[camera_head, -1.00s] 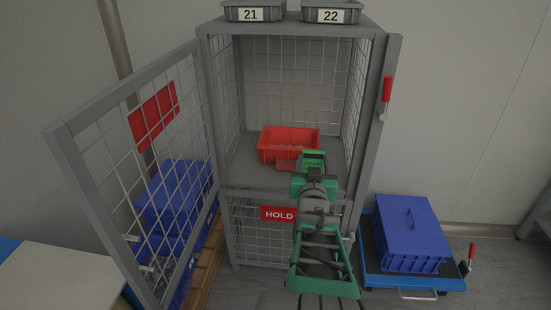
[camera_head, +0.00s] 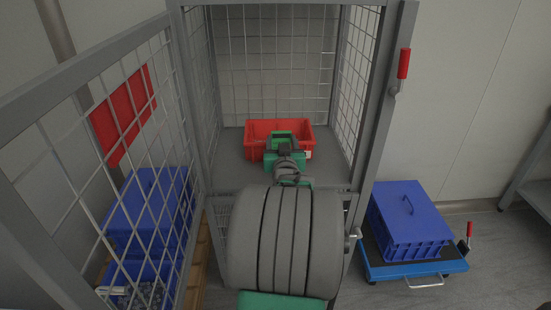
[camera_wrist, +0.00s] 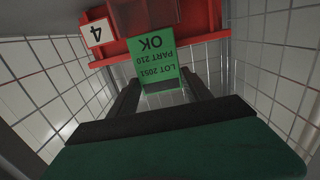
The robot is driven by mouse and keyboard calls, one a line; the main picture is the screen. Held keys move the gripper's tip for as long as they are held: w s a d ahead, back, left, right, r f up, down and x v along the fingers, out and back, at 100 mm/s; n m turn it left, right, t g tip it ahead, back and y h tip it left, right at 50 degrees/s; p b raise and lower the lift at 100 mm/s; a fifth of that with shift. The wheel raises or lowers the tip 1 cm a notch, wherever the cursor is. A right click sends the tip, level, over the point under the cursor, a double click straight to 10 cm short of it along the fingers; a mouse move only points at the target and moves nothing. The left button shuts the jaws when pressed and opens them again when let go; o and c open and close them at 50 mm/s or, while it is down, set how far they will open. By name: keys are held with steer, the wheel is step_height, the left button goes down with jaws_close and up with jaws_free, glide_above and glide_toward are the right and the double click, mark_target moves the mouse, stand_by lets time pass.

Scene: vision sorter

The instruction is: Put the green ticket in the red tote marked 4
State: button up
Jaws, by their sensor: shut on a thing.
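The green ticket (camera_wrist: 155,62) is pinched between the two dark fingers of my gripper (camera_wrist: 158,88) in the wrist view. Its printing, "LOT 2051 PART 210 OK", appears upside down there. The red tote (camera_head: 253,148) sits on the cage shelf in the head view, and its red wall (camera_wrist: 203,45) shows behind the ticket in the wrist view. A white label with a 4 (camera_wrist: 97,32) is on the tote. My gripper (camera_head: 283,137) is at the front of the tote in the head view, where the arm hides part of the tote.
The wire cage has its mesh door (camera_head: 110,150) swung open at the left and a post (camera_head: 385,110) with a red handle at the right. Blue crates stand behind the door, and a lidded blue crate (camera_head: 410,222) stands on a blue cart (camera_head: 415,270) at the right.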

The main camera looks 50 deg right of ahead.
steer(key=shift+w+d+f, duration=0.15)
steer(key=shift+d+f, duration=0.05)
steer(key=shift+f, duration=0.2)
steer(key=f, duration=0.1)
steer(key=f+b, duration=0.2)
steer(key=shift+w+d+f, duration=0.25)
steer(key=shift+d+f, duration=0.05)
steer(key=shift+f, duration=0.05)
steer(key=shift+w+a+r, duration=0.1)
steer(key=shift+a, duration=0.05)
steer(key=shift+f, duration=0.2)
steer(key=o, duration=1.3)
steer(key=shift+s+a+r+p, duration=0.1)
steer(key=shift+s+r+p, duration=0.1)
steer(key=shift+r+p, duration=0.1)
steer(key=p+v, duration=0.1)
steer(key=v, duration=1)
steer(key=shift+s+a+f+p, duration=0.15)
steer(key=shift+s+a+p, duration=0.05)
steer(key=shift+a+p, duration=0.1)
